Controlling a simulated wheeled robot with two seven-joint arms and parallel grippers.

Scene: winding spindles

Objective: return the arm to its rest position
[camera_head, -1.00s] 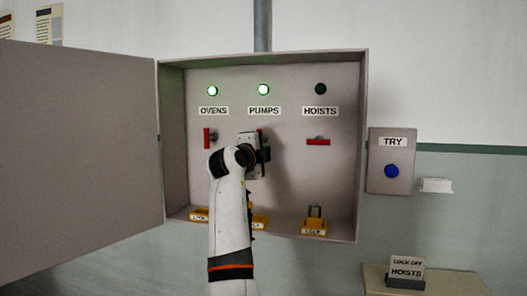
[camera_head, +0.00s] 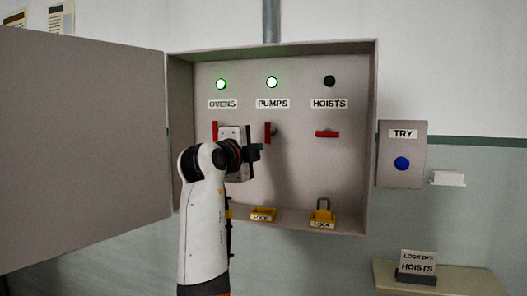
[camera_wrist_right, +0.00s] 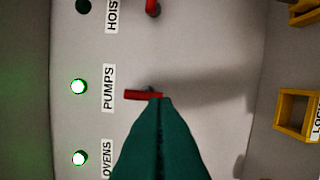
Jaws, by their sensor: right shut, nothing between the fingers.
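My right gripper (camera_head: 258,150) is inside the open grey cabinet, between the OVENS and PUMPS columns. In the right wrist view its dark green fingers (camera_wrist_right: 158,120) are closed together with nothing between them. Their tips appear just below the red PUMPS handle (camera_wrist_right: 143,95); I cannot tell whether they touch it. In the head view the PUMPS handle (camera_head: 268,132) is upright. The OVENS handle (camera_head: 215,130) is upright and partly hidden by my wrist. The HOISTS handle (camera_head: 327,134) lies level. My left gripper is not in view.
The cabinet door (camera_head: 80,140) stands open at left. OVENS and PUMPS lamps glow green; the HOISTS lamp (camera_head: 329,81) is dark. Yellow lock holders (camera_head: 263,215) line the cabinet's bottom, one with a padlock (camera_head: 323,205). A TRY box (camera_head: 402,165) and a sign stand (camera_head: 416,268) are at right.

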